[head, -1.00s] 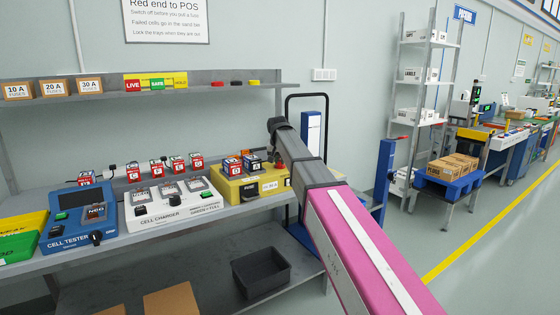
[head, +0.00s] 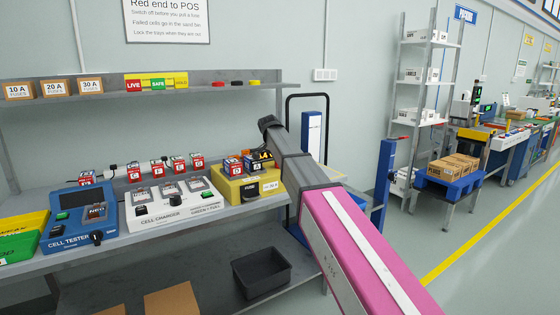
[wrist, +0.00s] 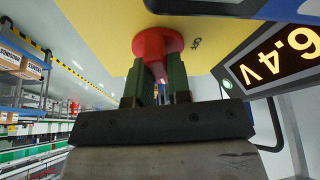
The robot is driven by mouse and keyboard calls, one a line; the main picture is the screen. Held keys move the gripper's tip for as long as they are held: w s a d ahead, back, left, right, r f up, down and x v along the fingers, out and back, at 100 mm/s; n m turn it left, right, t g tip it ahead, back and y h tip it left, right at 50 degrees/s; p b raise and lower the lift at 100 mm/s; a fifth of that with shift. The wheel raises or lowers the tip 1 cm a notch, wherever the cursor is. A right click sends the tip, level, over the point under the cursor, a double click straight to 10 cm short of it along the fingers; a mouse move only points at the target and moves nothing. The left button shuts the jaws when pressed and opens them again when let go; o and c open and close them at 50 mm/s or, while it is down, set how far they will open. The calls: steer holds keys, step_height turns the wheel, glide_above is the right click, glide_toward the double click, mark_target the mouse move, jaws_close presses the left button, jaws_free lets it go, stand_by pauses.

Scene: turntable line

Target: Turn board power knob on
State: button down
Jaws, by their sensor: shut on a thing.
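The yellow board (head: 232,192) stands at the right end of the workbench in the head view. In the wrist view its yellow face (wrist: 100,22) fills the upper part. A red round knob (wrist: 158,42) sits on that face. My gripper (wrist: 156,84) is shut on the red knob, with one green-padded finger on each side of its grip. A lit display (wrist: 282,55) beside it reads 6.4 V, and a small green light shows near it. In the head view my arm hides the knob and the fingertips.
A white cell charger (head: 172,207) and a blue cell tester (head: 78,225) stand left of the board. Several red-labelled cells stand behind the charger. A shelf (head: 215,88) runs above the bench. A dark bin (head: 262,272) sits on the lower shelf.

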stand_by(0.4)
steer(key=c, duration=1.1)
jaws_free()
steer(key=shift+o, duration=0.2)
steer(key=v, duration=1)
steer(key=shift+r, duration=0.35)
steer(key=shift+s+a, duration=0.1)
